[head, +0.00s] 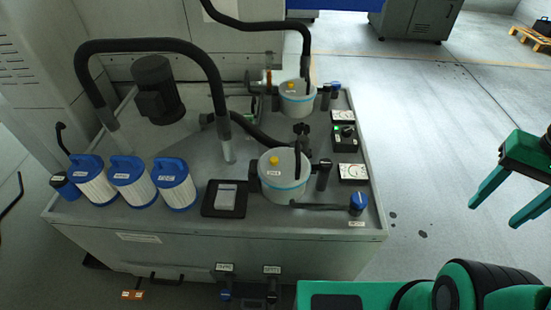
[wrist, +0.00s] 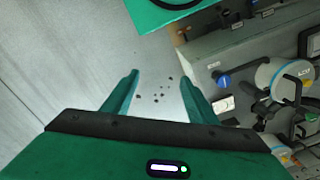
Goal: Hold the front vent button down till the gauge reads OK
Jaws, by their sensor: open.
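The front filter housing (head: 287,184) is a pale round canister with a yellow button (head: 274,160) on its lid, which I take for the front vent button. A white-faced gauge (head: 353,172) sits to its right; its reading is too small to make out. A similar rear housing (head: 297,106) has its own yellow button (head: 290,86) and a gauge (head: 343,117). My gripper (head: 493,214) is open and empty, off to the right of the bench and apart from the housings. In the wrist view, bare floor shows between its fingers (wrist: 160,75).
The grey bench (head: 215,240) carries three blue-capped filter cartridges (head: 131,178), a dark tablet-like panel (head: 225,198) and a black motor (head: 157,90). A black hose (head: 150,45) arches over it. A blue knob (head: 358,203) stands at its front right corner.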

